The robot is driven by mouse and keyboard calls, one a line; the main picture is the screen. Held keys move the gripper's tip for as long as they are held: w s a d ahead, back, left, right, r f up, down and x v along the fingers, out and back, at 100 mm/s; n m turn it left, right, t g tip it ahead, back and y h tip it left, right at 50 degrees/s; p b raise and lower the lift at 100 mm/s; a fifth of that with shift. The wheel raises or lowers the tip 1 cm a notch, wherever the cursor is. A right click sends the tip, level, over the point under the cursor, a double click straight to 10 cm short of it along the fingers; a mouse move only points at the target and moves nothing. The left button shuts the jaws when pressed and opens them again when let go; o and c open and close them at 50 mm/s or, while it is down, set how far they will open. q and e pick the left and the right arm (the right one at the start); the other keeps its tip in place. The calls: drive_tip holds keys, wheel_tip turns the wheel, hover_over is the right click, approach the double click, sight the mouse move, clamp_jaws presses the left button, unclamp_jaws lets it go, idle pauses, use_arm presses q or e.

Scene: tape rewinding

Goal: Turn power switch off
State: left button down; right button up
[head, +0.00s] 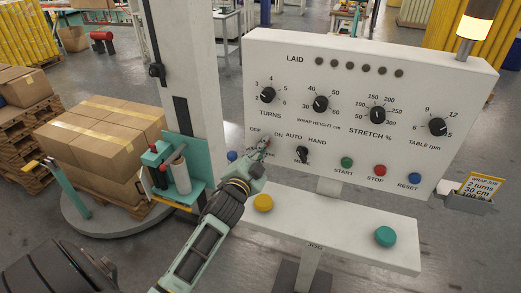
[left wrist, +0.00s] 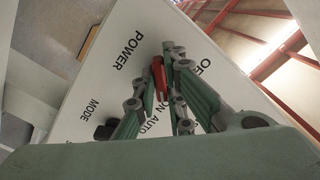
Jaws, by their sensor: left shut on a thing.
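The power switch is a red knob (left wrist: 159,78) on the white control panel (head: 300,100). In the left wrist view it stands between my left gripper's fingers, near the POWER, OFF and ON lettering. In the head view my left gripper (head: 263,152) reaches the lower left of the panel, just below the OFF and ON labels. Its fingers are shut on the switch and hide most of it there. I cannot tell which label the switch points to. My right gripper is not in view.
To the right of the switch are the AUTO/HAND selector (head: 302,154) and the green start (head: 347,162), red stop (head: 379,170) and blue reset (head: 414,178) buttons. Below, a ledge carries yellow (head: 263,203) and teal (head: 385,236) buttons.

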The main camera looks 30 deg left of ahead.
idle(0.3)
use_arm(q)
drive_tip(key=shift+d+f+n+p, duration=0.1)
drive_tip(key=shift+n+p, duration=1.15)
drive_tip(key=shift+n, duration=3.2)
drive_tip(key=shift+d+n+p, duration=0.1)
drive_tip(key=shift+n+p, duration=1.1)
drive_tip(key=shift+n, duration=3.25)
drive_tip(key=c, duration=1.8)
unclamp_jaws()
drive_tip(key=v, duration=1.2)
